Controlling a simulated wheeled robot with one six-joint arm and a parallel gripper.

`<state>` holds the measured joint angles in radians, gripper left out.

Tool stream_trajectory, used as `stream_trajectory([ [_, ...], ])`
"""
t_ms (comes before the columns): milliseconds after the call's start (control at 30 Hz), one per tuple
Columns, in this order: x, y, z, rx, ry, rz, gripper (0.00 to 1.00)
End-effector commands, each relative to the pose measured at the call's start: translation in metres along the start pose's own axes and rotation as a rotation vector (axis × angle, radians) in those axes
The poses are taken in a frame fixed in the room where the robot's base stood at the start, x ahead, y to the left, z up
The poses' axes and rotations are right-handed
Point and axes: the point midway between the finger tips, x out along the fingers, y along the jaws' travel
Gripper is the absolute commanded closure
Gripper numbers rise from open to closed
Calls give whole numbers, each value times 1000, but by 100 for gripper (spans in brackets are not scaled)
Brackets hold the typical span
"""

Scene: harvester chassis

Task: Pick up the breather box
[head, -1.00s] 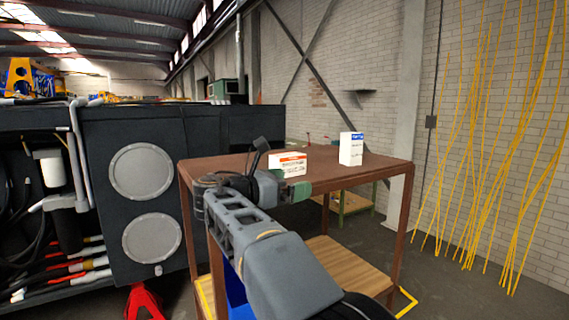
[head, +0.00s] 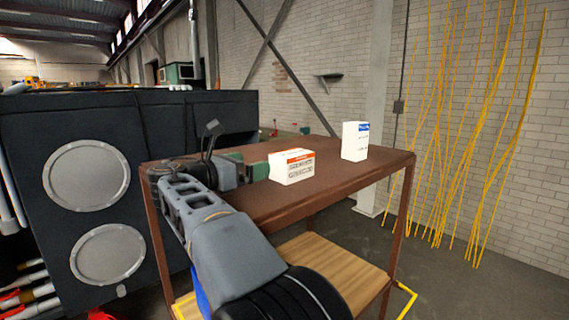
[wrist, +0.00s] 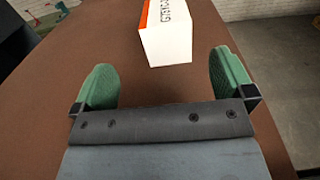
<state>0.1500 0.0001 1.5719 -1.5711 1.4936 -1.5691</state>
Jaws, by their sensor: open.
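Two white boxes stand on the brown table (head: 240,208). The nearer, lower one is a box with an orange stripe (head: 291,168); its small print is unreadable, so I cannot tell for sure which is the breather box. The taller white box with a blue top (head: 355,141) stands farther right. My gripper (head: 262,163) is open and empty, just left of the orange-striped box in the head view. In the wrist view, the orange-striped box (wrist: 168,40) lies ahead of the green fingers (wrist: 163,68), between their lines and nearer the right one. Its far end is cut off.
A dark machine chassis with round silver covers (head: 87,175) stands left of the table. A wooden lower shelf (head: 320,262) is under the tabletop. Yellow strands (head: 480,140) hang on the brick wall at right. The tabletop around the boxes is clear.

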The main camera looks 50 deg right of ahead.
Motion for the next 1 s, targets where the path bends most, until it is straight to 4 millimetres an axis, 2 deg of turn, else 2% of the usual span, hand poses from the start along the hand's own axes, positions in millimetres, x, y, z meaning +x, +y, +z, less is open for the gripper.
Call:
stream_trajectory([
  [100,25,-2,2,-1,0,-9,0],
  [233,44,-2,2,-1,0,-9,0],
  [567,65,-1,2,-1,0,-4,0],
  [800,96,-4,4,-2,1,-3,0],
  [1000,110,-3,2,-1,1,0,0],
])
